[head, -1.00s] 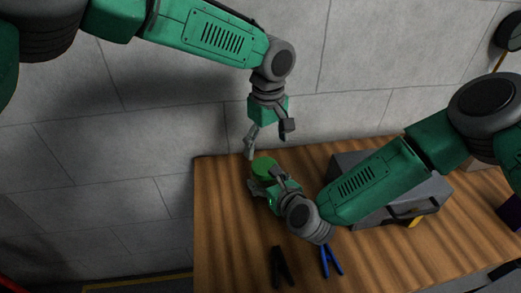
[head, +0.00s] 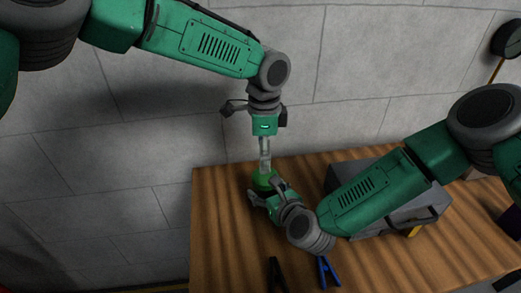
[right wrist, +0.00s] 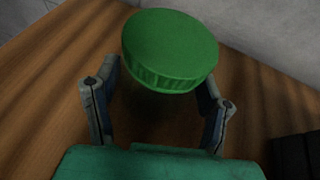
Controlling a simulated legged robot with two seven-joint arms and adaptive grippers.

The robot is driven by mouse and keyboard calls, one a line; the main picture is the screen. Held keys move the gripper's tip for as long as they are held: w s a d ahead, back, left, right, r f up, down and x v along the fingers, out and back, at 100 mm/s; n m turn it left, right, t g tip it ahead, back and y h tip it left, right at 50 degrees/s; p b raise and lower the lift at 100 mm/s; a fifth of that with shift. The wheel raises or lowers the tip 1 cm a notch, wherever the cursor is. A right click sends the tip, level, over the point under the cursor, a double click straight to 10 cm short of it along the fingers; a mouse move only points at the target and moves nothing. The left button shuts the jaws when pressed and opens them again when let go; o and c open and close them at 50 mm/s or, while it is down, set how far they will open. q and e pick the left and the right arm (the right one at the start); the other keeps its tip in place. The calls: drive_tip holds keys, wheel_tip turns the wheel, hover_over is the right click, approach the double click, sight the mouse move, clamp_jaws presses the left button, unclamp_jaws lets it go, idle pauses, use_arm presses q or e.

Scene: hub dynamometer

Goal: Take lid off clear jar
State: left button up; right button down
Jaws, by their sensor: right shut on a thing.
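The jar's green lid (head: 263,181) is near the back left of the wooden table, and it shows large in the right wrist view (right wrist: 170,48). The clear jar body under it is hard to make out. My right gripper (head: 265,191) is shut on the jar below the lid; in the right wrist view its fingers (right wrist: 160,95) reach along both sides beneath the lid. My left gripper (head: 265,164) points straight down just above the lid, its fingers seen edge-on, so their opening and any contact with the lid cannot be told.
A grey toolbox (head: 347,177) stands on the wooden table (head: 225,235), partly behind my right forearm. A black clamp (head: 277,274) and a blue clamp (head: 328,273) lie at the front. A grey block wall (head: 360,60) rises behind. The table's left part is clear.

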sight(260, 175)
use_arm(q)
drive_tip(key=shift+m, duration=2.2)
drive_tip(key=m, duration=0.2)
drive_tip(key=a+m, duration=0.1)
drive_tip(key=m, duration=0.1)
drive_tip(key=shift+w, duration=0.1)
drive_tip(key=m, duration=0.2)
drive_tip(key=a+m, duration=0.1)
drive_tip(key=m, duration=0.1)
drive_tip(key=shift+m, duration=0.3)
drive_tip(key=m, duration=0.3)
drive_tip(key=shift+m, duration=0.3)
drive_tip(key=m, duration=0.2)
drive_tip(key=d+m, duration=0.1)
drive_tip(key=m, duration=0.1)
drive_tip(key=shift+d, duration=0.15)
drive_tip(key=f, duration=0.4)
drive_tip(key=a+f, duration=0.1)
drive_tip(key=f, duration=0.1)
drive_tip(key=shift+f, duration=0.3)
drive_tip(key=shift+w+d+f, duration=0.1)
drive_tip(key=shift+f, duration=0.45)
drive_tip(key=shift+d+f, duration=0.15)
drive_tip(key=shift+d, duration=0.05)
